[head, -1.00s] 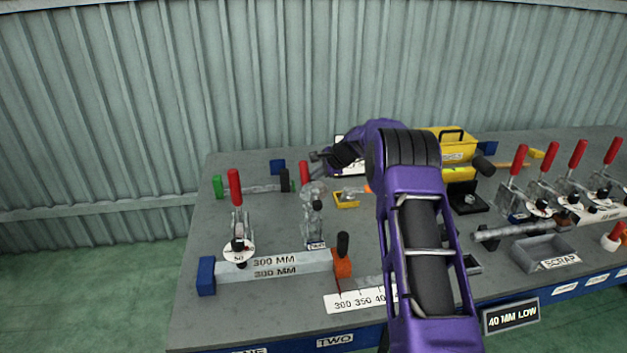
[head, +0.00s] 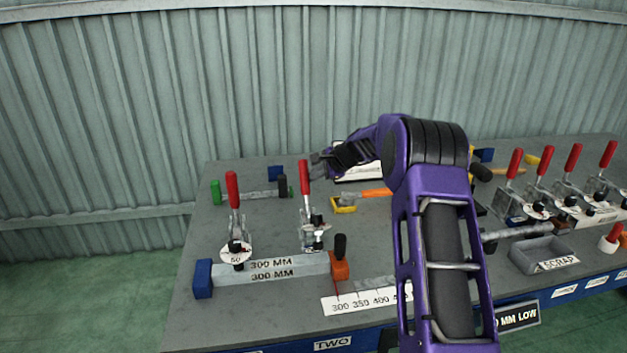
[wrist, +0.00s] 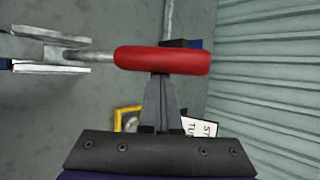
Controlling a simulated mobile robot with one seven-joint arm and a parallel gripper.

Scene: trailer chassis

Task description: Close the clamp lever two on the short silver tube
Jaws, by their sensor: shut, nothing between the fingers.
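Clamp two's red lever (head: 304,172) stands upright above its silver clamp body (head: 315,236); it also shows across the wrist view (wrist: 162,60). A silver square tube marked 300 MM (head: 270,270) lies in front of the clamps, between a blue block (head: 203,278) and an orange block (head: 340,268). My gripper (head: 319,161) is shut and empty, just right of the lever's upper part in the head view. In the wrist view, the closed fingertips (wrist: 161,82) meet the side of the red handle; whether they touch it or stop just short is unclear.
Another upright red-levered clamp (head: 234,190) stands to the left. A dark-ended bar (head: 262,193) lies behind. An orange-handled tool (head: 375,193) and yellow tray (head: 344,207) lie right of clamp two. More clamps and a scrap bin (head: 542,254) stand farther right.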

